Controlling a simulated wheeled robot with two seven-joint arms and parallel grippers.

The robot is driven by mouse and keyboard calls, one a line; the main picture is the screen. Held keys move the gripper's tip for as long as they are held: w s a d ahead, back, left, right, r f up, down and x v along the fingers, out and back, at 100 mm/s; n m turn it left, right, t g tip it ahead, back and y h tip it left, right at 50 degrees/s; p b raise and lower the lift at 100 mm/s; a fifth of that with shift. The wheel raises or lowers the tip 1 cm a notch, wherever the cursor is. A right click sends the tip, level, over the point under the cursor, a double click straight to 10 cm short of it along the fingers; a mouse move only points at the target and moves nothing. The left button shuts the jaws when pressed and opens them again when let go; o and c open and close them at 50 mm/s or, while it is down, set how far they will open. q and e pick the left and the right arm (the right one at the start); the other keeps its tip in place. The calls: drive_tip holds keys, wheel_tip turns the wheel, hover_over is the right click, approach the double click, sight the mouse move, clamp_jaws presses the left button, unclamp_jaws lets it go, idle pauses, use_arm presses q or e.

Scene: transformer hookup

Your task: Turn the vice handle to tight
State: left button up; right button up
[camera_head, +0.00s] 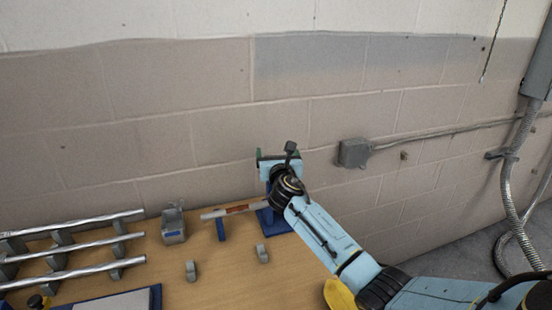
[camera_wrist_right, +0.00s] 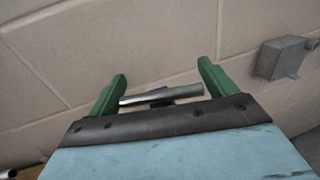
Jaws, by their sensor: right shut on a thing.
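The blue vice (camera_head: 272,221) stands on the wooden bench near the wall, and its upper part is mostly hidden behind my right arm. My right gripper (camera_head: 271,153), with green fingers, is at the top of the vice. In the right wrist view the gripper (camera_wrist_right: 161,75) has its fingers on either side of a short silver bar, the vice handle (camera_wrist_right: 162,96), which spans crosswise between them. The gripper is shut on this handle. In the head view the handle is hidden by the gripper. My left gripper is not in view.
A grey rod with a reddish band (camera_head: 236,210) runs to the vice over a small blue support (camera_head: 221,229). Silver tubes on grey stands (camera_head: 75,247) lie at the left. A grey block (camera_head: 173,226) and small grey clips stand on the bench. A wall box (camera_head: 353,153) is right of the gripper.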

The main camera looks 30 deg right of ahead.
drive_tip(key=shift+s+d+m+g+h, duration=0.1)
drive_tip(key=shift+m+g+h, duration=0.8)
drive_tip(key=shift+h, duration=0.5)
drive_tip(key=o, duration=0.8)
drive_tip(key=shift+o, duration=0.2)
drive_tip(key=v, duration=1.3)
drive_tip(key=shift+s+p, duration=0.15)
drive_tip(key=shift+p, duration=0.3)
drive_tip(key=shift+f, duration=0.1)
